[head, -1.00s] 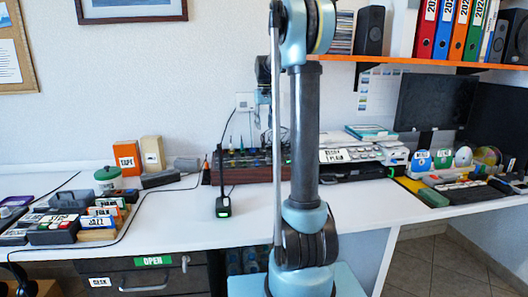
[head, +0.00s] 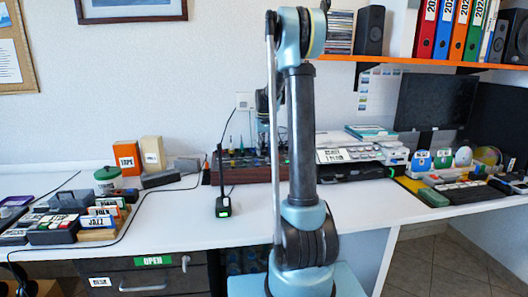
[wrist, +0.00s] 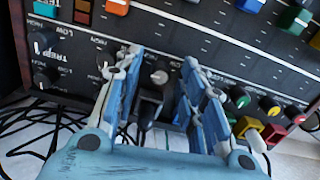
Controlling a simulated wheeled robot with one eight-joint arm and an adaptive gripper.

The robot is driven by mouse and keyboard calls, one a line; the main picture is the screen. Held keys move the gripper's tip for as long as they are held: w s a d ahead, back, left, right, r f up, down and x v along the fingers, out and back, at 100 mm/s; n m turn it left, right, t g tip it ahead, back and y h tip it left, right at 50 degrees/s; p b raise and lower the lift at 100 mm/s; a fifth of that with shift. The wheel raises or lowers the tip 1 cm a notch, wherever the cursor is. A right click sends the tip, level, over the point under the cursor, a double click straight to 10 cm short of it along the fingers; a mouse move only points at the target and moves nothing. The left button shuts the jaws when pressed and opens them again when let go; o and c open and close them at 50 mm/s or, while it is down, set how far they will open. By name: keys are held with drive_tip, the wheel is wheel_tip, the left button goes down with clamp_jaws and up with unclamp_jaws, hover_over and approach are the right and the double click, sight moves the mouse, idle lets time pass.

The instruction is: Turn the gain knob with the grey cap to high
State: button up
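In the wrist view, a knob with a light grey cap (wrist: 160,77) sits on the dark panel of the mixer (wrist: 190,45), between the two blue fingers of my gripper (wrist: 158,72). The fingers stand apart on either side of it; whether either touches the knob I cannot tell. The label beside it is mostly hidden by the fingers. In the head view, the mixer (head: 240,172) with its reddish-brown side stands on the desk against the wall, partly behind my arm. My gripper is not clearly visible there.
In the wrist view, green (wrist: 238,97), yellow (wrist: 268,105) and red (wrist: 294,114) knobs lie right of the fingers. Dark knobs (wrist: 42,42) marked LOW lie left, fader caps (wrist: 294,18) above, and loose black cables (wrist: 35,130) below. A black device (head: 222,206) stands before the mixer.

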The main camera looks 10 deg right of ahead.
clamp_jaws()
drive_tip(key=shift+m, duration=1.5)
unclamp_jaws()
